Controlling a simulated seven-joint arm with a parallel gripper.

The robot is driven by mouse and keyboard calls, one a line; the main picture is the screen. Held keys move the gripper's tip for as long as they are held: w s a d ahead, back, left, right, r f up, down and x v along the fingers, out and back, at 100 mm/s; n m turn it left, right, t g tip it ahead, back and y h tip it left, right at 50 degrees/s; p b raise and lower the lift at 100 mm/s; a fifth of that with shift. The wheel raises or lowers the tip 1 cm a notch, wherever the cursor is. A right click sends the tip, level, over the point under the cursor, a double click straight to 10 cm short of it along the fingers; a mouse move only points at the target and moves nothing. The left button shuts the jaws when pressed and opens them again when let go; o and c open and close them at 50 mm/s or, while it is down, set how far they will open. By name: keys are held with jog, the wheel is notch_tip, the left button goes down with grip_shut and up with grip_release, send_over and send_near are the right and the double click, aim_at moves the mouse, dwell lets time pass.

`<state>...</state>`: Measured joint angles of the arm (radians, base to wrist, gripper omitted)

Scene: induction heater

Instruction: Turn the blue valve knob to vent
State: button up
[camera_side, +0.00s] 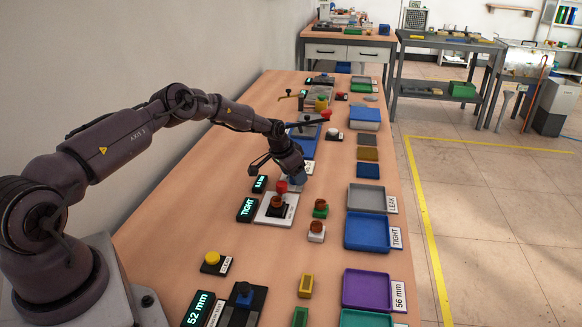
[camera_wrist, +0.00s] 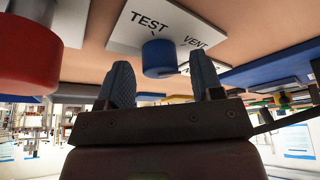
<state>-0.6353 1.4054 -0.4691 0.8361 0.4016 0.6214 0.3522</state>
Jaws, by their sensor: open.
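The blue valve knob (camera_wrist: 160,57) is mounted on a white plate (camera_wrist: 120,35) printed TEST and VENT in the wrist view. A small dark mark shows beside the knob near TEST, but I cannot tell its setting for certain. My gripper (camera_wrist: 164,82) is open, with one finger on each side of the knob in the picture. I cannot tell whether either finger touches it. In the side view my gripper (camera_side: 291,172) is low over the knob's plate, and the blue knob (camera_side: 298,179) is partly hidden by it.
A red-topped part (camera_wrist: 30,50) is close on the left in the wrist view. In the side view a TIGHT display (camera_side: 247,210) and a white fixture (camera_side: 276,216) stand in front. Blue TIGHT tray (camera_side: 369,232) and grey LEAK tray (camera_side: 367,199) lie right.

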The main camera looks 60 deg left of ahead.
jog(key=v, duration=1.3)
jog(key=shift+f, duration=0.1)
jog(key=s+d+r, duration=0.7)
jog(key=s+d, duration=0.1)
jog(key=s, duration=0.2)
jog(key=s+d+r, duration=0.7)
jog(key=s+d, duration=0.1)
jog(key=s, duration=0.3)
jog(key=s+d+r+t, duration=0.1)
jog(key=s+d+r, duration=0.6)
jog(key=s, duration=0.4)
jog(key=shift+s+d+r, duration=0.2)
jog(key=shift+d+r, duration=0.2)
jog(key=shift+d, duration=0.1)
